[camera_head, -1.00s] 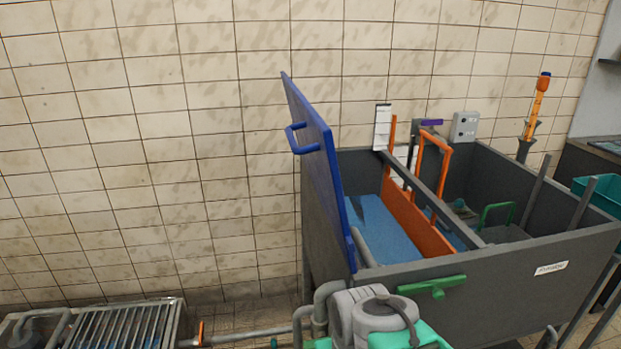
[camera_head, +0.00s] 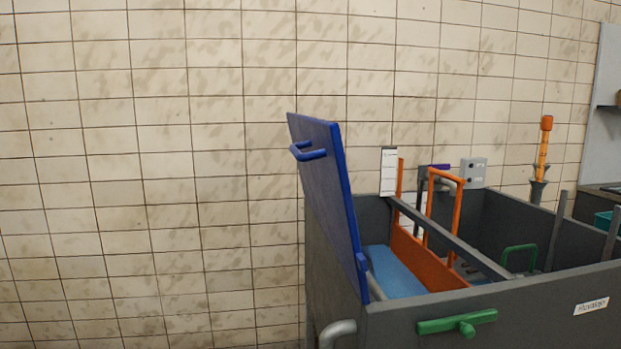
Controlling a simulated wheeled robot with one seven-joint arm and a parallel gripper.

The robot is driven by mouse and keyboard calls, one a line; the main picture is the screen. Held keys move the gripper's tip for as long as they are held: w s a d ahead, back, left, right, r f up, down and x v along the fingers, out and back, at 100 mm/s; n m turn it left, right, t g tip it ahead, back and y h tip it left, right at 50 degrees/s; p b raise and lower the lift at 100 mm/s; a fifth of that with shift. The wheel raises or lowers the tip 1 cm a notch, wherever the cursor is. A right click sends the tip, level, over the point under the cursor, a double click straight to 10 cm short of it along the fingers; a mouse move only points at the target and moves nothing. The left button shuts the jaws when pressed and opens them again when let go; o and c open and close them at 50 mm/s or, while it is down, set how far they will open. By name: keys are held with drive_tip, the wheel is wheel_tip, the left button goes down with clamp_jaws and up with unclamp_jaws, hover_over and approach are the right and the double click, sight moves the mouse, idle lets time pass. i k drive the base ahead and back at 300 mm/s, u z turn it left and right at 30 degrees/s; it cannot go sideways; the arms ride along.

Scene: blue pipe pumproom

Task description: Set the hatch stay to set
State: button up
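A blue hatch lid (camera_head: 327,205) with a blue handle (camera_head: 309,152) stands raised, tilted slightly back to the left, at the left end of a grey tank (camera_head: 335,270). A small blue piece (camera_head: 362,272) sits on the lid's lower right edge. A short grey bar (camera_head: 375,287) rises beside it from the tank's rim; I cannot tell for sure whether this is the hatch stay. A green T-shaped handle (camera_head: 458,322) is on the tank's front wall. My gripper is not in view.
Inside the tank are an orange gate (camera_head: 430,262) with a tall frame, blue water (camera_head: 393,272) and a green handle (camera_head: 519,258). A grey box (camera_head: 474,173) is on the tiled wall behind. The left side before the wall looks clear.

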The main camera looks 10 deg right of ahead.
sight(464, 322)
drive_tip(key=z, duration=0.9)
drive_tip(key=k, duration=0.85)
drive_tip(key=u, duration=0.85)
drive_tip(key=i, duration=0.5)
